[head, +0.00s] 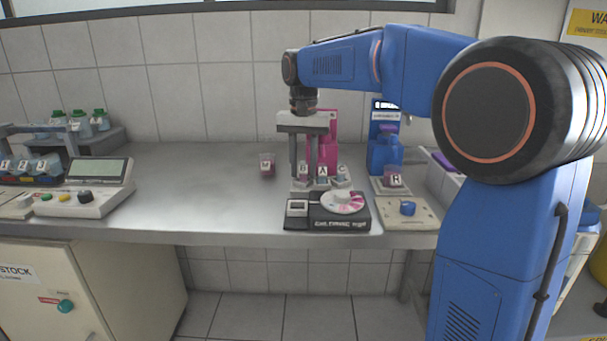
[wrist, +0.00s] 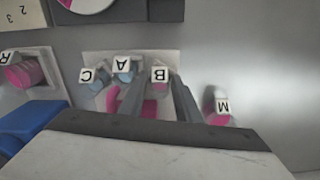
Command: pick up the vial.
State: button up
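Several small vials with lettered caps stand on the bench. Vial B (head: 303,172) stands in the holder at the front, beside vial A (head: 322,172) and vial C (head: 341,173). Vial M (head: 267,165) stands alone to the left, with pink contents. Vial R (head: 393,179) stands at the right before a blue device. My gripper (head: 304,176) points down, open, one finger either side of vial B. In the wrist view the gripper (wrist: 158,90) also has vial B (wrist: 160,76) between its fingers, with no clear contact. The lower part of vial B is partly hidden.
A black console with a pink-and-white dial (head: 342,202) lies in front of the holder. A pink stand (head: 327,128) and a blue device (head: 383,145) rise behind. A control box (head: 85,199) stands at left. The bench's left middle is clear.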

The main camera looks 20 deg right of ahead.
jog(key=shift+f, duration=0.1)
grip_shut()
